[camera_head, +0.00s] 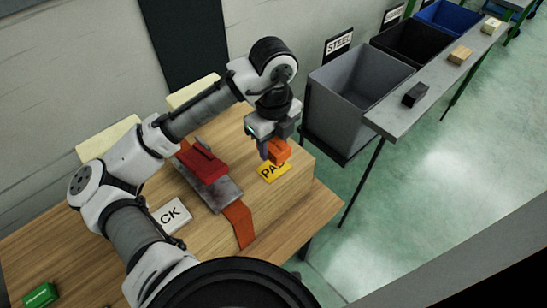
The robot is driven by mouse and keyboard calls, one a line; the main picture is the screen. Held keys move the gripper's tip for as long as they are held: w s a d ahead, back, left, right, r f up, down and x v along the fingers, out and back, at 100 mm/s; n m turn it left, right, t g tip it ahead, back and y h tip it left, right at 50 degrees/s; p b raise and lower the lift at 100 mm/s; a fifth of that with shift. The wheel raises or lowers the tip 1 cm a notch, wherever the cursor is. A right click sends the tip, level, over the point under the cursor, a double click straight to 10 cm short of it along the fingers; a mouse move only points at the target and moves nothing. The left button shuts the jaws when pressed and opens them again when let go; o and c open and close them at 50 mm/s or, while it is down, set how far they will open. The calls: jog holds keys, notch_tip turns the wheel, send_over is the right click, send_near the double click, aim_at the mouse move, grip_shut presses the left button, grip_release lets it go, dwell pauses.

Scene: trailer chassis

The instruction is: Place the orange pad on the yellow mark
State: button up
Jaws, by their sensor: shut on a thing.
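The orange pad (281,150) is held between the fingers of my gripper (272,150), which is shut on it. The gripper points downward at the right part of the wooden table. The yellow mark (273,173), with black letters that read "PA" and a partly hidden letter, lies on the table just below the pad in the picture. The pad covers part of the mark's upper edge. I cannot tell whether the pad touches the mark or hangs above it.
On the wooden table (285,212) are a grey plate (228,194) with a red block (202,162), an orange-brown strip (240,224), a white "CK" label (170,214) and a green block (40,296). A grey bin (350,130) and a shelf (395,122) stand to the right.

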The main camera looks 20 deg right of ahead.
aim_at(273, 168)
jog(key=shift+f, duration=3)
jog(key=shift+f, duration=0.1)
jog(key=o, duration=1)
notch_tip(273, 168, up, 12)
jog(key=shift+r, duration=0.15)
